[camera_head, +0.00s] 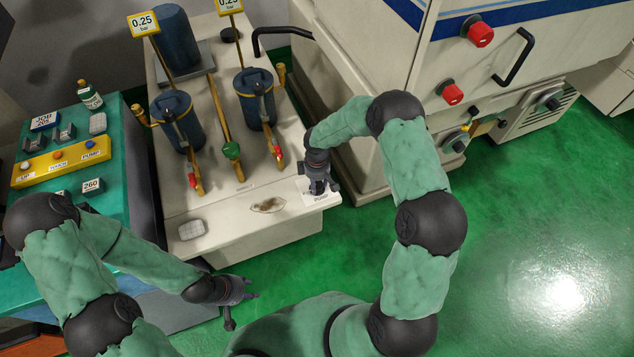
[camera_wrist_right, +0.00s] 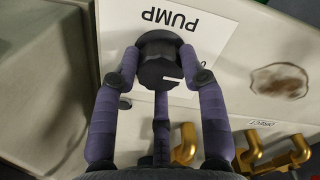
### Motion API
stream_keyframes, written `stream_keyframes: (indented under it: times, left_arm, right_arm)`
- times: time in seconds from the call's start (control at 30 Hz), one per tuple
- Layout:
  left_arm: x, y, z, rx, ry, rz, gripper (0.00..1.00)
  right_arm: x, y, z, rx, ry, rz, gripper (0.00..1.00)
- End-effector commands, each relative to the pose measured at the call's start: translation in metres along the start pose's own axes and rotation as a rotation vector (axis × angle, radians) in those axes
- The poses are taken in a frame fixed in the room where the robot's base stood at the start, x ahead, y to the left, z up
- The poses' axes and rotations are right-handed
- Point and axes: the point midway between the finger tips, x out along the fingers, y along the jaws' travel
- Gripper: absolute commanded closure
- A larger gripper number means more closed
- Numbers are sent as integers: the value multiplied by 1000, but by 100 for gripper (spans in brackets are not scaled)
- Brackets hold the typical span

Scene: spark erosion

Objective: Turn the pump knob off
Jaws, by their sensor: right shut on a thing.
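The pump knob (camera_wrist_right: 158,62) is black and round with a white mark on its edge. It sits on a white plate labelled PUMP (camera_wrist_right: 215,40), which shows upside down in the right wrist view. My right gripper (camera_wrist_right: 158,72) is shut on the knob, with fingers on both sides of it. In the head view the right gripper (camera_head: 319,185) is at the front right corner of the cream bench and mostly hides the knob. My left gripper (camera_head: 245,291) hangs in front of the bench, over the green floor, with its fingers apart and nothing between them.
The cream bench (camera_head: 225,215) carries blue canisters (camera_head: 255,98), brass pipes and a green valve knob (camera_head: 232,150). A teal table (camera_head: 115,180) with a yellow button panel (camera_head: 60,160) stands left. A white machine with red knobs (camera_head: 480,34) stands right. Green floor is open at lower right.

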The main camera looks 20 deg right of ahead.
Motion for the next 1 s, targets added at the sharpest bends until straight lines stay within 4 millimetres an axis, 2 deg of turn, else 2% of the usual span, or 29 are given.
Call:
stream_keyframes:
  times: [0.13,0.17,0.23,0.67,0.77,1.0]
  left_arm:
    - [0,0,0,0,0,0,60]
    - [0,0,0,0,0,0,60]
    - [0,0,0,0,0,0,60]
    - [0,0,0,0,0,0,60]
    - [0,0,0,0,0,0,60]
    - [0,0,0,0,0,0,60]
  right_arm:
    - [0,0,0,-2,0,0,90]
    - [0,0,0,-2,0,0,55]
    - [0,0,0,-2,0,0,35]
    - [-5,0,0,0,0,1,34]
    - [-17,2,-1,1,1,4,34]
    - [-63,1,-1,1,2,3,34]
